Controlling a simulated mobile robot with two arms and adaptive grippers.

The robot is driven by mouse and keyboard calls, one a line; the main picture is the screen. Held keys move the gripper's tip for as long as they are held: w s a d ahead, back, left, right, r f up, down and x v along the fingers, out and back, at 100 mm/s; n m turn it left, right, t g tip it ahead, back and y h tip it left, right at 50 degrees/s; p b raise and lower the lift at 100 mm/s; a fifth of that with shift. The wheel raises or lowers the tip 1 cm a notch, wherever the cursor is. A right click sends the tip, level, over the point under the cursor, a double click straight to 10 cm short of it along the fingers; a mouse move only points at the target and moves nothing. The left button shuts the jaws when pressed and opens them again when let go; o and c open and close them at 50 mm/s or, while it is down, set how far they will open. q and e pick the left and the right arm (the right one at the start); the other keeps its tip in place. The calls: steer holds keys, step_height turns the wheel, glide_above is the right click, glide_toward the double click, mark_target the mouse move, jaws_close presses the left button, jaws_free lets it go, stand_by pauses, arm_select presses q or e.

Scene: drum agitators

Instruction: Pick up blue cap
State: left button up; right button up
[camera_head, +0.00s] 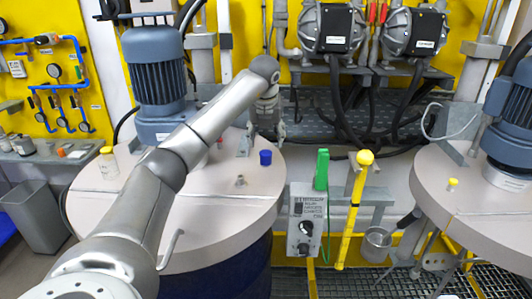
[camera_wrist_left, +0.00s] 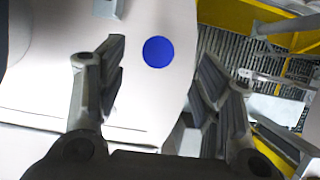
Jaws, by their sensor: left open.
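The blue cap (camera_head: 265,157) stands on the pale round lid of the left drum (camera_head: 225,215), near the lid's right edge. My left gripper (camera_head: 264,138) hangs just beyond and above the cap, open and empty, with its arm reaching across the lid from the left. In the left wrist view the cap (camera_wrist_left: 158,52) shows as a round blue disc, beyond the open fingers (camera_wrist_left: 160,80) and between their lines. The cap appears apart from both fingers. My right gripper is not in view.
A blue-grey motor (camera_head: 157,70) rises from the left drum. A yellow-capped bottle (camera_head: 108,162) and a small metal fitting (camera_head: 240,181) are on its lid. Another drum (camera_head: 485,205) is at the right.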

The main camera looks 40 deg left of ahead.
mark_target(266, 152)
arm_select(q)
steer(key=shift+p+x, duration=0.3)
steer(key=shift+x, duration=0.65)
steer(key=p+x, duration=0.2)
steer(key=x, duration=0.2)
steer(key=shift+s+f+p, duration=0.1)
steer(key=shift+f+p, duration=0.1)
steer(key=shift+p, duration=0.1)
steer(key=shift+a+f, duration=0.1)
steer(key=shift+f, duration=0.4)
steer(key=c, duration=0.7)
steer(key=shift+c, duration=0.8)
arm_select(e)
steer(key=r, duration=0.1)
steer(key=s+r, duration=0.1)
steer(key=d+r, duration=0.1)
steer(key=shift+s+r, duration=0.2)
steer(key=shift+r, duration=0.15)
